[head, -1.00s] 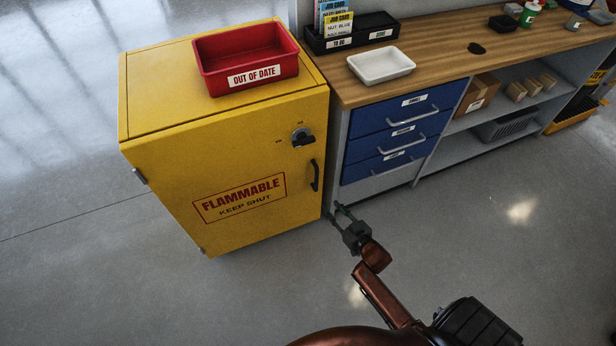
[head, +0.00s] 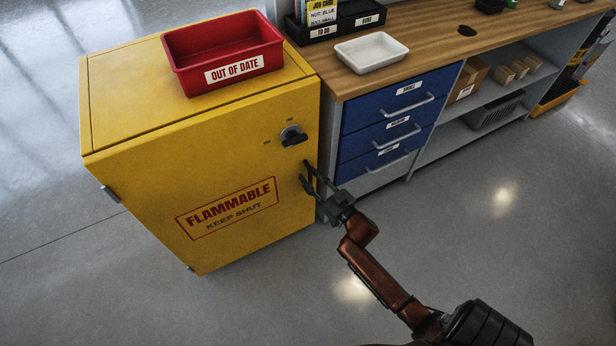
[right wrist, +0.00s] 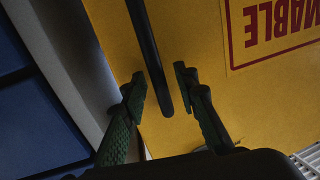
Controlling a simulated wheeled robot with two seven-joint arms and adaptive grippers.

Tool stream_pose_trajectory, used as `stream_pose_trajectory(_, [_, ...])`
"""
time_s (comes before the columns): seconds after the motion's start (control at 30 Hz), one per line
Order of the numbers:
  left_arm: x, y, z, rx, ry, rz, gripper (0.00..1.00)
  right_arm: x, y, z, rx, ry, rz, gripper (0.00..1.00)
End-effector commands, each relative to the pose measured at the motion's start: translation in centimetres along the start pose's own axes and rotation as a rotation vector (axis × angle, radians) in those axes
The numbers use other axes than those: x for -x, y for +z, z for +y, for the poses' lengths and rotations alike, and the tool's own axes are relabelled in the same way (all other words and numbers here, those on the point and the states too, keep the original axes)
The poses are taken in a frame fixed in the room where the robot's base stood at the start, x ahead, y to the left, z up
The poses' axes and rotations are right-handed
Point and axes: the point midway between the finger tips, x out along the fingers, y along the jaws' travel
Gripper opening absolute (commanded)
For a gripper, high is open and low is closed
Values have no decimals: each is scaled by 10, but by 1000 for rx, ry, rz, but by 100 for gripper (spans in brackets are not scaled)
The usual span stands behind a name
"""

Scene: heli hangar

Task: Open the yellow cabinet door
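The yellow cabinet (head: 140,110) stands at the left in the head view, with its door (head: 160,190) closed. The door has a dark knob (head: 293,136) near its top right and a "FLAMMABLE KEEP SHUT" label. In the right wrist view, the black bar handle (right wrist: 150,55) comes down from the top and its end lies between my right gripper's fingers (right wrist: 162,88). Those fingers are open, with a gap on both sides of the bar. In the head view, my right gripper (head: 311,180) covers much of the handle. My left gripper is not in view.
A red "OUT OF DATE" bin (head: 200,78) sits on the cabinet. Right of it stands a wooden workbench (head: 440,50) with blue drawers (head: 385,125), close to the handle side. A white tray (head: 372,52) is on the bench. The floor in front is clear.

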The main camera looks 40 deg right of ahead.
Motion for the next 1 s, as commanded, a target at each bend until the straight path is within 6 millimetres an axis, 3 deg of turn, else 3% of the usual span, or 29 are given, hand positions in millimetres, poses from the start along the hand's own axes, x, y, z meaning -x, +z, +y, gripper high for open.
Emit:
stream_pose_trajectory(0.33, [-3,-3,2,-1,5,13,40,-4,0,0,1,0,0,28])
stream_pose_trajectory(0.73, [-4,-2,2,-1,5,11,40,-3,0,0,1,0,-1,0])
stream_pose_trajectory(1.0, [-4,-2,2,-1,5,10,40,-3,0,0,1,0,-1,0])
